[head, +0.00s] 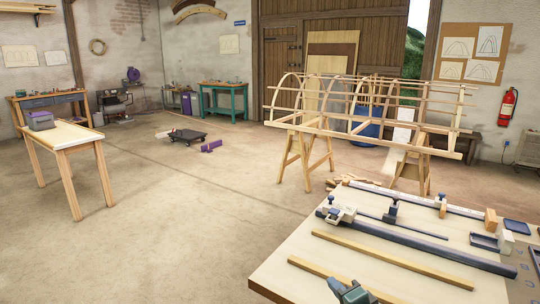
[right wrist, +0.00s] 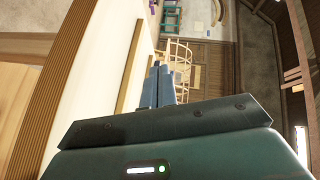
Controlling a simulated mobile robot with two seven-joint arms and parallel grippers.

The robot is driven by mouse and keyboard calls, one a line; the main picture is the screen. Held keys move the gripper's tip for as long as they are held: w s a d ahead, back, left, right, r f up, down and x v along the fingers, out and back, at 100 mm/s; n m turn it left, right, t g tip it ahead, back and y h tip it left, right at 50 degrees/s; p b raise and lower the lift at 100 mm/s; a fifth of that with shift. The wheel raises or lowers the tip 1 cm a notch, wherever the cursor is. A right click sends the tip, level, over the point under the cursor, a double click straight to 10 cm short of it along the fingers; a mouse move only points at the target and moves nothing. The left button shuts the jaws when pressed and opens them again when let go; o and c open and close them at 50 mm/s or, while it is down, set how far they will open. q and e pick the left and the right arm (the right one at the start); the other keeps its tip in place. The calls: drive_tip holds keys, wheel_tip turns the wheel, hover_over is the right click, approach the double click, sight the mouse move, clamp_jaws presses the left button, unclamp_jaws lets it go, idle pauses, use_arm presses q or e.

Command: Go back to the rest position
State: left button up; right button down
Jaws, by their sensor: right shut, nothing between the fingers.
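My right gripper (head: 338,284) shows at the bottom edge of the head view, by the near edge of the workbench (head: 275,272). In the right wrist view its two blue-grey fingers (right wrist: 158,72) are together with nothing between them. Two straight wooden laths lie on the bench: a long one (head: 395,260) and a nearer one (head: 312,273) beside the gripper, partly cut off by it and the frame. My left gripper is not in view.
On the bench lie a long dark bar (head: 430,245), clamps and small trays (head: 484,241). A ribbed lath frame (head: 370,120) stands on trestles behind it. A side table (head: 75,135) and a low dolly (head: 181,136) stand left; the middle floor is open.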

drive_tip(key=s+f+n+g, duration=0.1)
drive_tip(key=s+f+n, duration=0.3)
drive_tip(key=s, duration=0.4)
drive_tip(key=s+f+n+g+h, duration=0.1)
drive_tip(key=s+f+n+g, duration=0.1)
drive_tip(key=s+f+n, duration=0.3)
drive_tip(key=s+f+n+g, duration=0.1)
drive_tip(key=s+f+n, duration=0.4)
drive_tip(key=s, duration=0.8)
drive_tip(key=shift+a+g+h, duration=0.25)
drive_tip(key=shift+g+h, duration=0.05)
drive_tip(key=shift+h, duration=0.1)
drive_tip(key=shift+r, duration=0.1)
